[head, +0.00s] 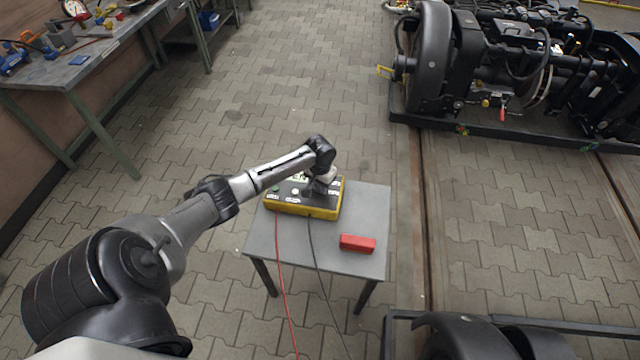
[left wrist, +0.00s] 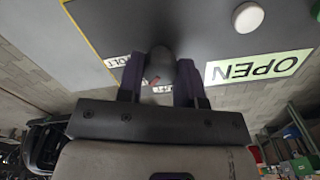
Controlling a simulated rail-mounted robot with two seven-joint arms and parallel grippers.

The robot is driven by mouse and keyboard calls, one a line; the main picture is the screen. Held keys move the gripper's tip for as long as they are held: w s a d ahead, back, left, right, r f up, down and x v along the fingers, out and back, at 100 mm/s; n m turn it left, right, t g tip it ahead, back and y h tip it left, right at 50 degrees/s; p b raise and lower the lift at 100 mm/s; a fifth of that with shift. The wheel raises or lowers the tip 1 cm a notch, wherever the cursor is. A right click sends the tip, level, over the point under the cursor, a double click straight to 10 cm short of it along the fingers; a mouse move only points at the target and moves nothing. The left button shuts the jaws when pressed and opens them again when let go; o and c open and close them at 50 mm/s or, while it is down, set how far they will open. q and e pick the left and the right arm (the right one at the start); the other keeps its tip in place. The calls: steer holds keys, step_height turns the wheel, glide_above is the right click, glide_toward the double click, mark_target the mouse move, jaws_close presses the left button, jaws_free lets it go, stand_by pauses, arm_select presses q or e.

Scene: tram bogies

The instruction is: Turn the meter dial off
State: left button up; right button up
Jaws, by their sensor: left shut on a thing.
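The meter (head: 290,208) is a yellow box with a dark top panel on a small grey table in the head view. Its panel (left wrist: 205,30) fills the upper left wrist view, with a pale display (left wrist: 257,68) reading OPEN. My left gripper (head: 316,190) reaches down onto the right part of the panel. In the left wrist view its two fingers stand on either side of the dark, rounded dial (left wrist: 160,66), which has a red mark, and are shut on it. The fingers partly cover the labels around the dial. My right gripper is not in view.
A red block (head: 357,243) lies on the small table (head: 372,208). A red lead (head: 281,290) and a black lead (head: 325,290) run from the meter over the table's front edge. A bogie (head: 500,70) stands at the upper right, a cluttered workbench (head: 75,72) at the upper left.

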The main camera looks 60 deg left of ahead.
arm_select(q)
steer(key=shift+r+p, duration=0.15)
steer(key=shift+p, duration=0.25)
steer(key=n+p, duration=0.5)
steer(key=p, duration=0.3)
steer(key=shift+r, duration=0.15)
steer(key=n+p, duration=0.2)
steer(key=n, duration=0.1)
steer(key=shift+f, duration=0.2)
steer(key=shift+n+p, duration=0.4)
steer(key=shift+f, duration=0.1)
steer(key=o, duration=0.9)
